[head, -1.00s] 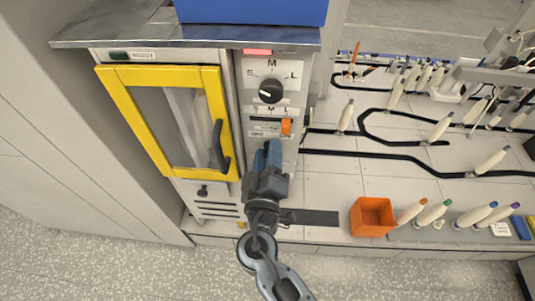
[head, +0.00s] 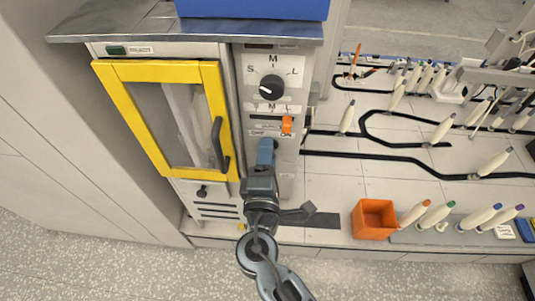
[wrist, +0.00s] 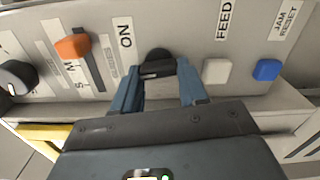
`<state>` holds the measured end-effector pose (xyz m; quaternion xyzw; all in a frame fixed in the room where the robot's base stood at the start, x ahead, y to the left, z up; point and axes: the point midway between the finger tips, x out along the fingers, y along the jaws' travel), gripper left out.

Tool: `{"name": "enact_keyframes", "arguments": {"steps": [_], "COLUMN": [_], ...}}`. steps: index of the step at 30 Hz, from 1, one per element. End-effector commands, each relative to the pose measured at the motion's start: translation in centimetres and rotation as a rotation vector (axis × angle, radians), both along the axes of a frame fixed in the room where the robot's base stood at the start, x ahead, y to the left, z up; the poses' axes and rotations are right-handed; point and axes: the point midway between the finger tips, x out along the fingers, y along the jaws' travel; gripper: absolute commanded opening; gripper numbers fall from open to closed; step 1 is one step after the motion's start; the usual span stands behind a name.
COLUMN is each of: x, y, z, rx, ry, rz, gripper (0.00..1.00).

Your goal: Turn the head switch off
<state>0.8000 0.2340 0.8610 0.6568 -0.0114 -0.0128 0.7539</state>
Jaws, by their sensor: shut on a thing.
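The black switch knob (wrist: 157,60) sits on the grey panel beside the ON label (wrist: 125,38) in the wrist view. In the head view, my gripper covers the knob, below the OFF label (head: 257,133) and the ON label (head: 286,134). My gripper (head: 265,147) reaches up to the panel from below. In the wrist view its two blue fingers (wrist: 157,82) are shut on the knob, one on each side. I cannot tell clearly which label the knob points to. The lamp window (head: 258,46) at the panel top is dark.
An orange slider (head: 287,124) sits just above the ON label, with a black S-M-L dial (head: 271,87) higher up. A white button (wrist: 216,71) and a blue button (wrist: 266,70) are close to the fingers. A yellow-framed door (head: 109,93) stands left. An orange bin (head: 373,218) stands right.

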Motion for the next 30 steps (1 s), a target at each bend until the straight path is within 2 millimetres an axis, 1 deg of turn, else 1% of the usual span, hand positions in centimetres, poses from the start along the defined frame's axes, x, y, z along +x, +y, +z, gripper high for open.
{"name": "enact_keyframes", "arguments": {"steps": [6,15,21,30], "x": [-0.08,-0.1,-0.1,-0.12], "y": [0.01,-0.05,-0.09,-0.08], "z": [-0.17,-0.3,-0.42,-0.51], "rx": [-0.201,-0.425,-0.519,-0.575], "ry": [0.009,0.018,0.021,0.023], "rz": [0.001,0.001,0.001,0.002], "gripper": [0.12,0.12,0.12,0.12]}}
